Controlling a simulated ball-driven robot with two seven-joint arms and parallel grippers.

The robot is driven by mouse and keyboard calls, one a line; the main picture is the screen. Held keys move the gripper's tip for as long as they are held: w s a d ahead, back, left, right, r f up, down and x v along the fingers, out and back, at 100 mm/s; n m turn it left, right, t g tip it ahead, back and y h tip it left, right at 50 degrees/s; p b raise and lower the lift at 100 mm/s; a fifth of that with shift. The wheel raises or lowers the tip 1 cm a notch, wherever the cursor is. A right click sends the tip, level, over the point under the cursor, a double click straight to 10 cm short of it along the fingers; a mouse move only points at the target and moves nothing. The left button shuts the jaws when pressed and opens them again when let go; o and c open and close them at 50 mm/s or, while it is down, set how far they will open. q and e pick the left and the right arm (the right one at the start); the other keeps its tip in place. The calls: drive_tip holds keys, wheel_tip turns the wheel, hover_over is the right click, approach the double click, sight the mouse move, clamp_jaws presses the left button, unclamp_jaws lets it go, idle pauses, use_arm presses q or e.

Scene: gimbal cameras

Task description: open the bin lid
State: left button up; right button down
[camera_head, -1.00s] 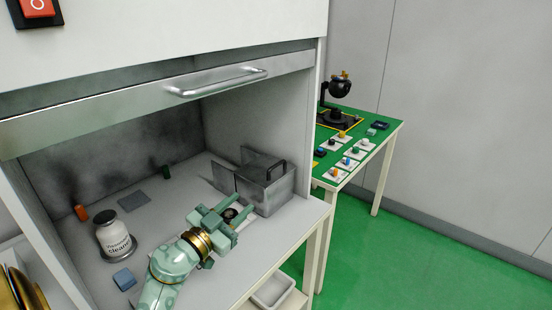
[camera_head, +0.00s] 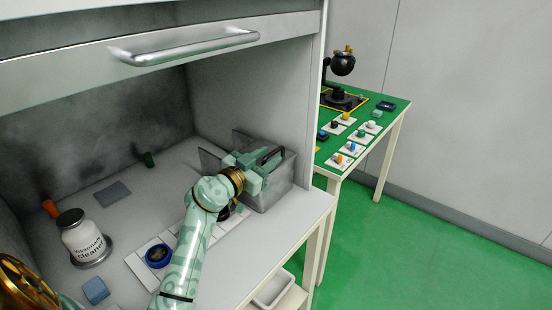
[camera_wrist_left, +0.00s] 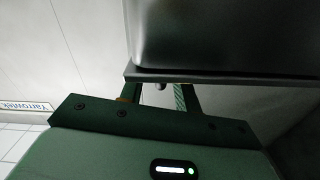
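The bin is a grey metal box (camera_head: 277,190) at the right front of the cabinet floor, with a dark arched handle (camera_head: 271,155) on top. Thin grey panels stand at its back and left side. My left gripper (camera_head: 256,167) is at the bin's upper left side, just beside the handle, and partly hides the box. In the left wrist view its two fingers (camera_wrist_left: 160,92) stand apart, reaching to a dark-edged grey metal panel (camera_wrist_left: 225,40). Their tips are partly hidden, and I cannot tell whether they touch the bin. My right gripper is not in view.
A raised shutter with a bar handle (camera_head: 185,48) hangs above the opening. A white cleaner bottle (camera_head: 83,238), a blue block (camera_head: 95,291) and a dark round piece with a blue rim (camera_head: 158,256) are on the left. A green-topped table (camera_head: 390,118) stands at right.

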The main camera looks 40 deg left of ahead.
use_arm(q)
drive_tip(key=w, duration=0.2)
drive_tip(key=shift+w+f+b, duration=0.15)
drive_tip(key=shift+w+b, duration=0.15)
drive_tip(key=shift+b, duration=0.05)
drive_tip(key=shift+w+d, duration=0.1)
drive_tip(key=shift+w, duration=0.25)
drive_tip(key=shift+r, duration=0.2)
